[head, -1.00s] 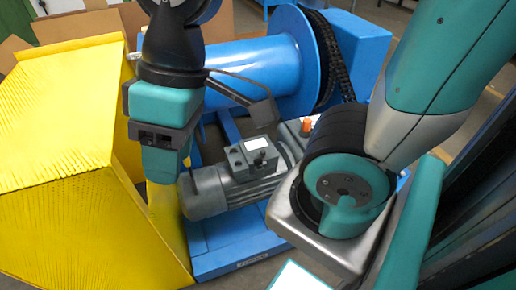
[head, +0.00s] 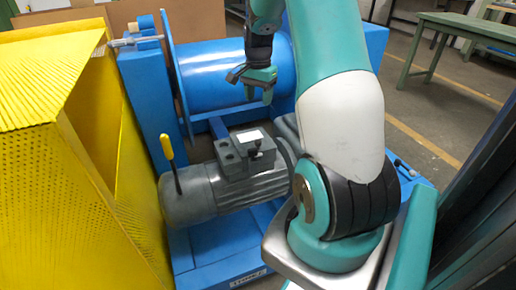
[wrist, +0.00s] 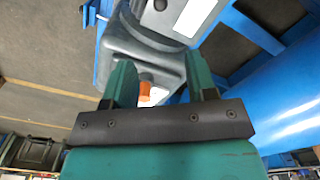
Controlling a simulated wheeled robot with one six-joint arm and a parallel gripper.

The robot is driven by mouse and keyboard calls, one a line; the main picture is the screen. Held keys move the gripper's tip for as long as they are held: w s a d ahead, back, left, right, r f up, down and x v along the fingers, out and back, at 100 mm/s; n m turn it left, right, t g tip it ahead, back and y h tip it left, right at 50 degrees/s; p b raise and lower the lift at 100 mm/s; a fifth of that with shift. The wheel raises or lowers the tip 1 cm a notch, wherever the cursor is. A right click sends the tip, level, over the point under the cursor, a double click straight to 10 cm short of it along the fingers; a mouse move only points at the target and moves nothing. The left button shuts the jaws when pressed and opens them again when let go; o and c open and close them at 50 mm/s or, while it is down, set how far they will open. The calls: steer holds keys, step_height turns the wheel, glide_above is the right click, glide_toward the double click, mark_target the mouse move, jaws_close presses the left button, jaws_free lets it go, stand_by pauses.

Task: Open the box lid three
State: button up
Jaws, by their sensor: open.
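The grey motor (head: 222,187) lies on the blue base frame (head: 205,262), whose front plate carries a small label that seems to read "THREE". On top of the motor is a grey box with a lid (head: 243,148). The lid has a white label and a small dark knob; it looks flat on the box. My gripper (head: 263,92) is beyond and above the box, in front of the blue drum, apart from the lid. In the wrist view my gripper (wrist: 160,80) has its two teal fingers apart and nothing clearly held. A grey housing (wrist: 142,48) shows beyond the fingers.
A yellow perforated guard (head: 50,170) stands close on the left. A yellow-handled tool (head: 167,150) stands upright at the motor's left end. The blue drum (head: 225,75) is behind. An orange part (wrist: 158,91) shows between the fingers, beyond them. A green table (head: 470,27) is far right.

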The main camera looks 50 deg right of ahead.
mark_target(258, 141)
step_height(258, 141, down, 17)
steer(key=b, duration=0.3)
steer(key=shift+a+r, duration=0.1)
steer(key=shift+r, duration=0.05)
steer(key=shift+c, duration=0.2)
jaws_close()
steer(key=shift+r, duration=0.1)
